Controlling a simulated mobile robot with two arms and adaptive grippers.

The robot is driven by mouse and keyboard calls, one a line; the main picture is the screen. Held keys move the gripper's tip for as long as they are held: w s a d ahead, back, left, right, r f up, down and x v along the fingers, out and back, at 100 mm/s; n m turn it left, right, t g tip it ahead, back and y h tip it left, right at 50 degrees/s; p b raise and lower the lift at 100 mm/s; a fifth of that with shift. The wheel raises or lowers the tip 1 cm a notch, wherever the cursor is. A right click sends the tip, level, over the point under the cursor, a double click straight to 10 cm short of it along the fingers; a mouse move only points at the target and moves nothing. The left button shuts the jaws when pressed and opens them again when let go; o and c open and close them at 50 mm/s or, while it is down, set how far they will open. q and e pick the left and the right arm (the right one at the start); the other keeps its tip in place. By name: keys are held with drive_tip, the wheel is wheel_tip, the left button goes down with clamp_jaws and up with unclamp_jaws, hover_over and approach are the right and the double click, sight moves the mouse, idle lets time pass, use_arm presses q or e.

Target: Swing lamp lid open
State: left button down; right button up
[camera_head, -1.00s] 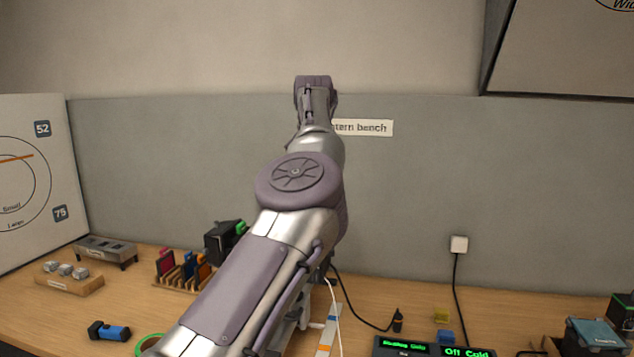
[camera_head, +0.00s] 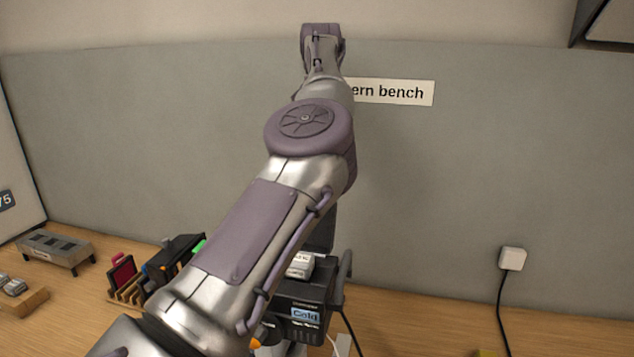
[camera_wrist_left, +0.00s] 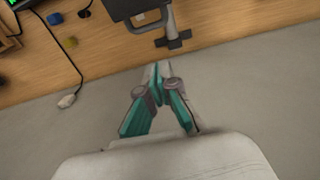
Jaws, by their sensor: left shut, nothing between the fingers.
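A dark boxy device (camera_head: 300,300) that looks like the lamp stands on the bench, partly hidden behind my left arm. It bears a small label reading "Cold", and a pale block sits on top. Its dark housing (camera_wrist_left: 128,8) with a handle-like bar is cut off at the top of the left wrist view. I cannot tell how its lid stands. My left gripper (camera_wrist_left: 158,68) is shut and empty, apart from the housing, with its teal fingers together. In the head view its fingers are not visible. My right gripper is in neither view.
A wooden rack (camera_head: 128,292) with coloured pieces stands left of my arm, near a grey metal stand (camera_head: 55,249). The grey back panel (camera_head: 440,170) rises behind the bench.

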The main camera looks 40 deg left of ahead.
use_arm(q)
drive_tip(key=s+f, duration=0.1)
drive_tip(key=f, duration=0.1)
drive_tip(key=s+d+f, duration=0.1)
drive_tip(key=f, duration=0.2)
drive_tip(key=s+d+f, duration=0.1)
drive_tip(key=f, duration=0.2)
drive_tip(key=shift+s, duration=0.1)
drive_tip(key=shift+s+f+p, duration=0.1)
drive_tip(key=shift+s+p, duration=0.1)
drive_tip(key=shift+p, duration=0.1)
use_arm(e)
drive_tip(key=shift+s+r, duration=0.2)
